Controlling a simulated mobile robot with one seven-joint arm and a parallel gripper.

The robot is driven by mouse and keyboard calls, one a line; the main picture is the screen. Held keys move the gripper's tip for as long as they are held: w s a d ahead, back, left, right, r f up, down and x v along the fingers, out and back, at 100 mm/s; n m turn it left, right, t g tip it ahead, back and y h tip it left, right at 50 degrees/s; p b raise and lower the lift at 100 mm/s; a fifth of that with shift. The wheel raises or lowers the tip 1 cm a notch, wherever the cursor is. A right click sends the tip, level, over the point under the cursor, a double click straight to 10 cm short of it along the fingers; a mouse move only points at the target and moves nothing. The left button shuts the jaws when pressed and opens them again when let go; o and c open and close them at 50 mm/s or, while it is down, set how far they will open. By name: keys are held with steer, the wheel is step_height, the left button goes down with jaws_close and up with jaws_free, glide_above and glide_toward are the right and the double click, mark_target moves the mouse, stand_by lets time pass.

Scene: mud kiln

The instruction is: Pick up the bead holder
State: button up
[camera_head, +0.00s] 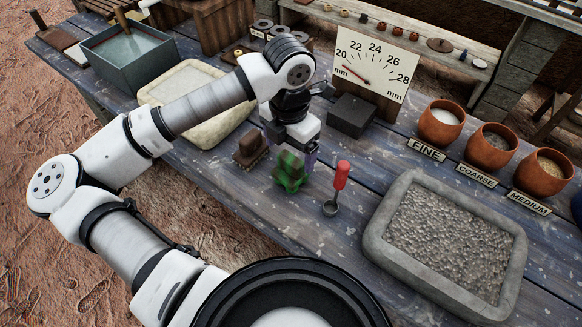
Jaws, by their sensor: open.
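My gripper (291,150) points down over the front part of the blue-grey plank table. Its jaws are open, directly above or around a small green, blocky object (290,173); the wrist hides part of this spot. I cannot tell whether the fingers touch the green object. None of these is labelled, so I cannot tell for certain which is the bead holder.
A stone tray of grey gravel (444,240) fills the right front. Behind are a dark box (351,116), a dial board (371,68) and labelled clay pots (442,124). A pale stone basin (165,92) and a water box (125,50) stand left.

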mark_target(291, 159)
steer(key=shift+d+f+p, duration=0.2)
steer(key=shift+f+p, duration=0.9)
steer(key=shift+f, duration=1.65)
steer(key=c, duration=1.2)
